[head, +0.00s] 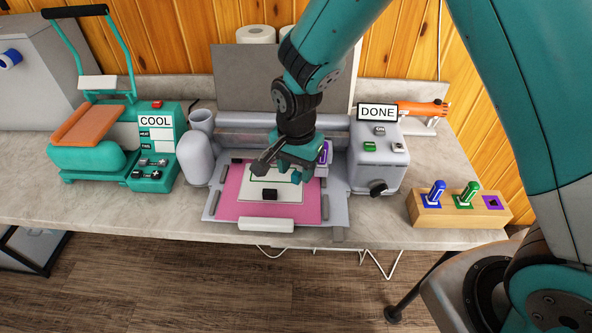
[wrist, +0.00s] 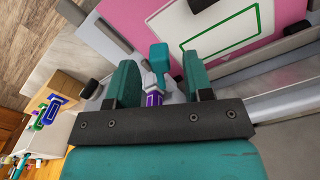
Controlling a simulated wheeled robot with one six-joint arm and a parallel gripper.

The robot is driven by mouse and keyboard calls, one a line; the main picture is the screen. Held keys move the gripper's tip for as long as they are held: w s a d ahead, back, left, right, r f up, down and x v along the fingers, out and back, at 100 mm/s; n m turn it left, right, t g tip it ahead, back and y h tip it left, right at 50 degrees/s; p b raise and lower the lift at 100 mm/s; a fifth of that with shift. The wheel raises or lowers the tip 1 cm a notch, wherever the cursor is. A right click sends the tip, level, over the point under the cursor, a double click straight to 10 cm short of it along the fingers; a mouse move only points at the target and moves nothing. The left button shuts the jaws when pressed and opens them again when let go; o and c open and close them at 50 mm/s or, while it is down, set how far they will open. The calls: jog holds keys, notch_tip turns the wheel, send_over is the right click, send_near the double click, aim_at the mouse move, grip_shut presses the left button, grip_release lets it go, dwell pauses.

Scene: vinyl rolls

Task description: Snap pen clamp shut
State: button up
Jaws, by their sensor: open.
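The purple pen (head: 325,152) stands in the holder on the cutting machine (head: 340,180), just right of my gripper in the head view. In the wrist view the purple pen (wrist: 153,98) shows beside a teal lever (wrist: 163,62), which looks like the pen clamp's arm and sticks up off the holder. My gripper (head: 290,173) is open above the machine. Its two teal fingers stand apart on either side of the lever in the wrist view, with nothing gripped. Contact with the lever cannot be told. The clamp's latch is hidden.
A pink mat (head: 230,206) with a white sheet lies on the machine. At right is a wooden rack (head: 430,212) with a blue pen (head: 436,190), a green pen (head: 466,192) and an empty purple slot (head: 493,202). A teal heat press (head: 90,150) stands left. A sign (head: 377,112) reads DONE.

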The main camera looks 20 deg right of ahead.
jog(key=shift+f, duration=0.95)
jog(key=shift+c, duration=0.2)
grip_shut()
